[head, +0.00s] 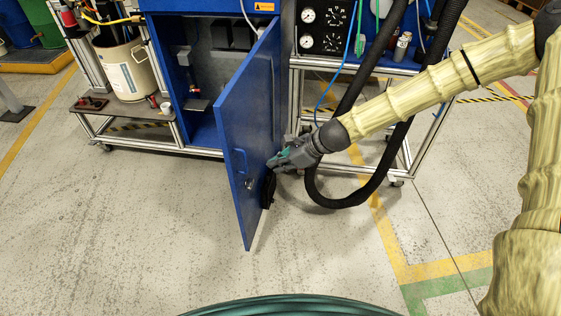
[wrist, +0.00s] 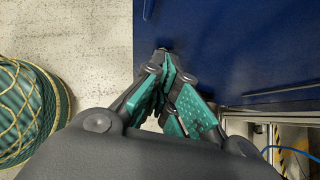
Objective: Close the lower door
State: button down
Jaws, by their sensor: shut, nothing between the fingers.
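The lower door (head: 240,150) is a blue panel that stands wide open, swung out from the blue cabinet (head: 275,90) toward me. The fingertips are partly hidden in the head view.
A thick black hose (head: 345,200) loops down just right of my gripper, in front of a metal-framed cart (head: 415,155). A bucket (head: 125,70) stands on a shelf at the left. The floor left of the door is clear.

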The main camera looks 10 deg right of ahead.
jog(key=w+a+f, duration=0.3)
jog(key=a+f, duration=0.1)
jog(key=a, duration=0.3)
jog(key=shift+a+f, duration=0.2)
jog(key=shift+a, duration=0.2)
jog(key=shift+w+a, duration=0.15)
